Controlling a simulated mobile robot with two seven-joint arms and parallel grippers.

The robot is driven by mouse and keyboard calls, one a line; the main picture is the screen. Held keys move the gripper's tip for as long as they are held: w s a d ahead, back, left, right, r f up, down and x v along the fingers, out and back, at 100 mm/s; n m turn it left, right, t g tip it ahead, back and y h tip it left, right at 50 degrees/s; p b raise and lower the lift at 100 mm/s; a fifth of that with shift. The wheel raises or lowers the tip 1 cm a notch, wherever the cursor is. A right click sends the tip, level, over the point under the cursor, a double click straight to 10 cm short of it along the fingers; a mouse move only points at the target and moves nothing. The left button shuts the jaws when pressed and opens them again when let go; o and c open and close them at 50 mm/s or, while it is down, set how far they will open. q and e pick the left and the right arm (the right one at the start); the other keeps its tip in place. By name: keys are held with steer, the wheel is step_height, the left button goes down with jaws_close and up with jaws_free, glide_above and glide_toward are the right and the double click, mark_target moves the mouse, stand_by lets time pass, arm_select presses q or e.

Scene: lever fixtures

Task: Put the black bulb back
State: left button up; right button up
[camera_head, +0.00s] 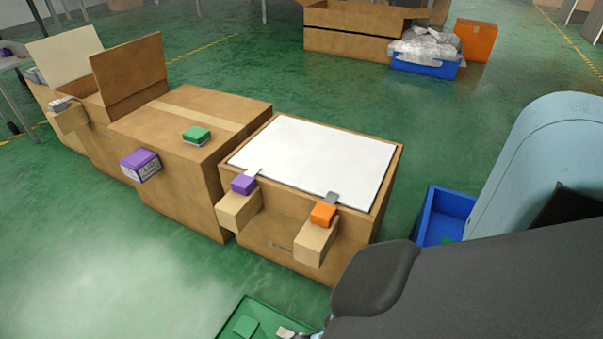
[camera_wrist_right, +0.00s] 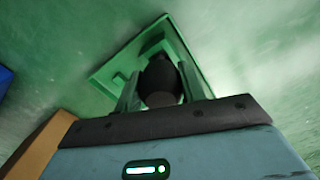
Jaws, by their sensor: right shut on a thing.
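The black bulb (camera_wrist_right: 158,78) shows in the right wrist view, dark and rounded, between the two fingers of my right gripper (camera_wrist_right: 160,90). The gripper is shut on it. Behind the bulb is a green tray (camera_wrist_right: 107,72) with raised green parts; I cannot tell whether the bulb touches it. The tray also shows at the bottom edge of the head view (camera_head: 228,331), partly cut off. In the head view my right arm hides the bulb. My left gripper is in neither view.
A cardboard box with a white top (camera_head: 310,155) carries a purple lever block (camera_head: 244,184) and an orange one (camera_head: 323,214). A blue bin (camera_head: 428,218) is partly behind my right arm. More cardboard boxes (camera_head: 185,120) stand left. Green floor is open at lower left.

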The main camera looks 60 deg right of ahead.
step_height(320, 180, down, 2)
steer(key=shift+f+b, duration=0.1)
steer(key=shift+b, duration=0.35)
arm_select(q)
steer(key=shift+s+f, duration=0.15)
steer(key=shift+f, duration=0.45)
arm_select(e)
steer(key=o, duration=0.7)
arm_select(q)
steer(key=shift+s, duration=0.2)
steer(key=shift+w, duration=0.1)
